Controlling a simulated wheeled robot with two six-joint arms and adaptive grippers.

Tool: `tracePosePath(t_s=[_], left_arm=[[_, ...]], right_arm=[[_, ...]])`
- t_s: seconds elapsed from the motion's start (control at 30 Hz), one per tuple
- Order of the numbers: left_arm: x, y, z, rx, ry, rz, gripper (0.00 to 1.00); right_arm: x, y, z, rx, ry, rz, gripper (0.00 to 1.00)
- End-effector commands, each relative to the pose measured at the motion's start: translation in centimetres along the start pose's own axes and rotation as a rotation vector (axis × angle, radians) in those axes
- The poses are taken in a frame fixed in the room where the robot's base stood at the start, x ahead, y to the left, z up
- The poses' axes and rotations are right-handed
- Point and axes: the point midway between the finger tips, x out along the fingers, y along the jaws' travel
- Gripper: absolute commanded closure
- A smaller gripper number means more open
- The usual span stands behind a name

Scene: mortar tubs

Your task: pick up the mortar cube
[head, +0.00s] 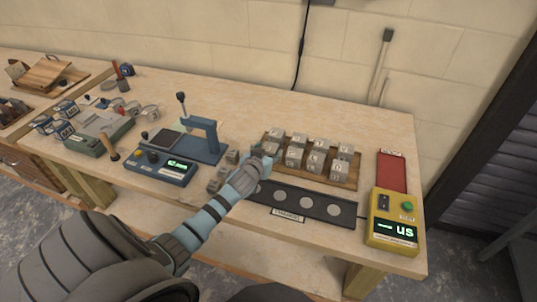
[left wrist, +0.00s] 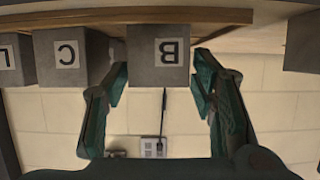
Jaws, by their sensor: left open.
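Several grey mortar cubes with white letter labels (head: 315,161) stand in two rows on a wooden board (head: 343,182). My left gripper (head: 264,156) reaches the board's left end. In the left wrist view, which is upside down, its open fingers (left wrist: 161,84) stand on either side of a cube marked B (left wrist: 158,47), with no clear contact visible. A cube marked C (left wrist: 69,55) stands close beside one finger. The head view partly hides the cubes behind the gripper. My right gripper is not in view.
A dark strip with round pale discs (head: 333,210) lies in front of the board. A yellow meter (head: 396,220) and red pad (head: 391,171) stand at right. The bench behind the board is clear.

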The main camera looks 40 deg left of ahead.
Motion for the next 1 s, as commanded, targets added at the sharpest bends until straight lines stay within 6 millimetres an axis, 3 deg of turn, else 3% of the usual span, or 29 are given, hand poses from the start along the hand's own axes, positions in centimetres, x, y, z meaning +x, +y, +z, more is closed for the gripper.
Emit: tracePosePath(t_s=[0.1,0.33,0.63,0.87,1.0], left_arm=[[2.0,0.0,0.2,-0.001,-0.001,-0.001,0.48],[2.2,0.0,0.1,0.0,0.0,0.001,0.48],[2.2,0.0,0.1,0.0,-0.001,0.0,0.96],[2.1,0.0,-0.1,0.0,0.001,0.001,0.96],[1.7,0.0,-1.1,0.0,0.003,0.0,0.96]], right_arm=[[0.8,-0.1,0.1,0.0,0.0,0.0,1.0],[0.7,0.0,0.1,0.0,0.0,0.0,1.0],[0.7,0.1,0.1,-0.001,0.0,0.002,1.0],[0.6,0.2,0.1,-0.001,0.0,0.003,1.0],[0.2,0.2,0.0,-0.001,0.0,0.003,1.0]])
